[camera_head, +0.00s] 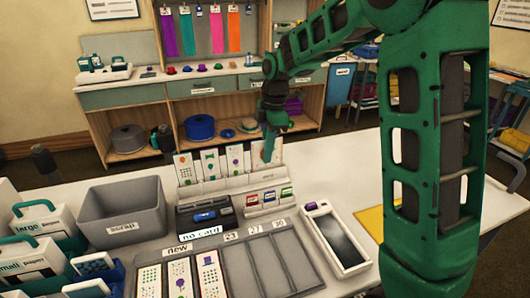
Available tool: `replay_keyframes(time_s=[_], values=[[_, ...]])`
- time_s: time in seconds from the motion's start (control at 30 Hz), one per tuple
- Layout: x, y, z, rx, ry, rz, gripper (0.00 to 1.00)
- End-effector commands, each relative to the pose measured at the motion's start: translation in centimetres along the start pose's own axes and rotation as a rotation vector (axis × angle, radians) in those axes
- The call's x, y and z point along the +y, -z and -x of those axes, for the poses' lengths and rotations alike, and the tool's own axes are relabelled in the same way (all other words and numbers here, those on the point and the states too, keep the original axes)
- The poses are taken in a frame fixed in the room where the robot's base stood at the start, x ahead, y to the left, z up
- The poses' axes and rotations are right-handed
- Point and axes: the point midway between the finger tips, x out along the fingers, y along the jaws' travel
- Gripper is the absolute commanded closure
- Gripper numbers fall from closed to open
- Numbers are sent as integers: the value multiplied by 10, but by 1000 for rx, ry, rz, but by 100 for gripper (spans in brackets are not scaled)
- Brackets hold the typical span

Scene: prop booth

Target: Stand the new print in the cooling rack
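The pale stepped rack (222,186) stands at the back of the white table. Three printed cards stand upright in its left part, among them one with a green figure (211,164). A fourth card with a reddish mark (258,156) is upright at the rack's right end, slightly higher than the others. My gripper (269,152) points down right at this fourth card and covers part of it. The fingers are small and dark here, so I cannot tell whether they grip the card. The card's lower edge is hard to make out.
A grey tray (243,262) in front has cards under "new" and empty bays marked 23, 27 and 30. A grey scrap bin (124,208) stands left, a black device (207,215) behind the tray, and a white box with a dark panel (335,240) right.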

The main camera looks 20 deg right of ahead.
Motion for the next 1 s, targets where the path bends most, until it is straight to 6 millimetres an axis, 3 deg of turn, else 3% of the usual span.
replay_keyframes(time_s=[0.47, 1.0], values=[[1, 0, 8, 1, -2, 0, 75], [2, 0, 96, 1, -2, 0, 75]])
